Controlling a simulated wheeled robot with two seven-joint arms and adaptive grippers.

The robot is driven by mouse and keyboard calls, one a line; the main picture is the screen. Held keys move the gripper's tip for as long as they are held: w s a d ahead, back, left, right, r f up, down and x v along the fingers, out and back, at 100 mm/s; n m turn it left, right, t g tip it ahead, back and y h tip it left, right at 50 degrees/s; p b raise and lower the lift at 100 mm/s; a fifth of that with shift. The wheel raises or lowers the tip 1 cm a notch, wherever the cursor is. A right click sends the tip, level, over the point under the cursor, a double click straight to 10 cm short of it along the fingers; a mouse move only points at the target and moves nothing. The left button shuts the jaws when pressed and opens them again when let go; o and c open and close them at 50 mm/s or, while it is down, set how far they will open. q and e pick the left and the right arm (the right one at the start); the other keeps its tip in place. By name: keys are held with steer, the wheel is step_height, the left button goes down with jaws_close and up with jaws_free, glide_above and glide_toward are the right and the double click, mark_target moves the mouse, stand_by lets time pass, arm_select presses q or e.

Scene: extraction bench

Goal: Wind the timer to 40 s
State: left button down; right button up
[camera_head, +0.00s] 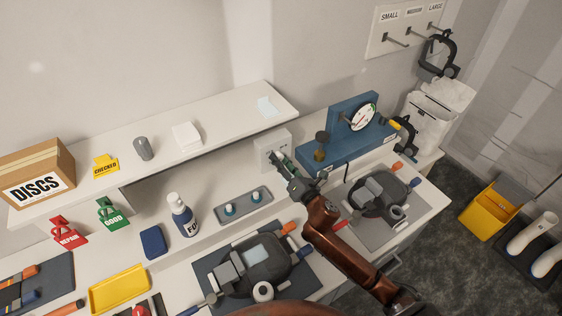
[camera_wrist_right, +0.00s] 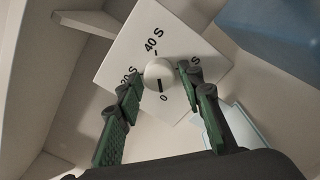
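The timer (camera_head: 273,152) is a white box against the wall under the right end of the shelf. In the right wrist view its square white face (camera_wrist_right: 122,66) carries the labels 0, 20 S and 40 S. A further label ending in S is partly hidden by a finger. The round white knob (camera_wrist_right: 157,72) sits mid-face, its dark mark toward the 0. My right gripper (camera_head: 282,164) is at the timer's front. In the wrist view the green-padded fingers of my right gripper (camera_wrist_right: 160,82) stand apart on either side of the knob, with gaps showing. My left gripper is not visible.
A blue stand (camera_head: 335,144) with a round gauge is right of the timer. The shelf (camera_head: 225,127) overhangs to the left. A grey tray (camera_head: 244,203) with two small items and a dark device on a mat (camera_head: 215,265) lie in front, left of my right arm.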

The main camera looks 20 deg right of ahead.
steer(key=c, duration=0.9)
